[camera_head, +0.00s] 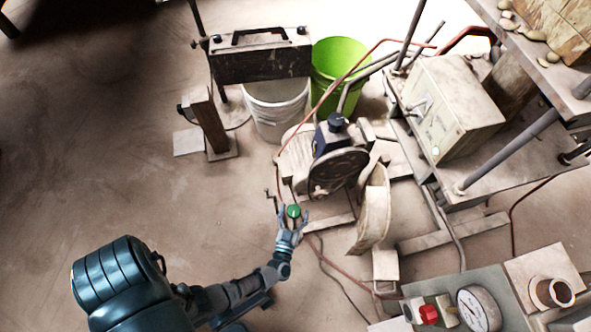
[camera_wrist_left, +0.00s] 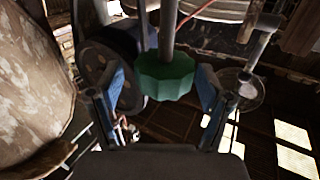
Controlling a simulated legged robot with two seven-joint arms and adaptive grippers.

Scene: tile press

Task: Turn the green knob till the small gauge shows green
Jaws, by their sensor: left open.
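The green knob (camera_head: 294,211) is small and round in the head view, in front of the dark wheel of the machine. In the left wrist view the knob (camera_wrist_left: 166,77) is scalloped and sits on a grey rod. My left gripper (camera_head: 293,217) is open, with its fingers on either side of the knob. In the left wrist view the left gripper (camera_wrist_left: 164,88) shows a gap at the left finger; the right finger looks very close to the knob, and I cannot tell whether it touches. A white dial gauge (camera_head: 478,310) stands at the lower right; its colour zones are unreadable. My right gripper is out of view.
The dark wheel (camera_head: 338,172) of the machine is just behind the knob. A control panel with a red button (camera_head: 429,314) is at the lower right. A white bucket (camera_head: 277,108) and a green bucket (camera_head: 338,62) stand behind. The floor at left is clear.

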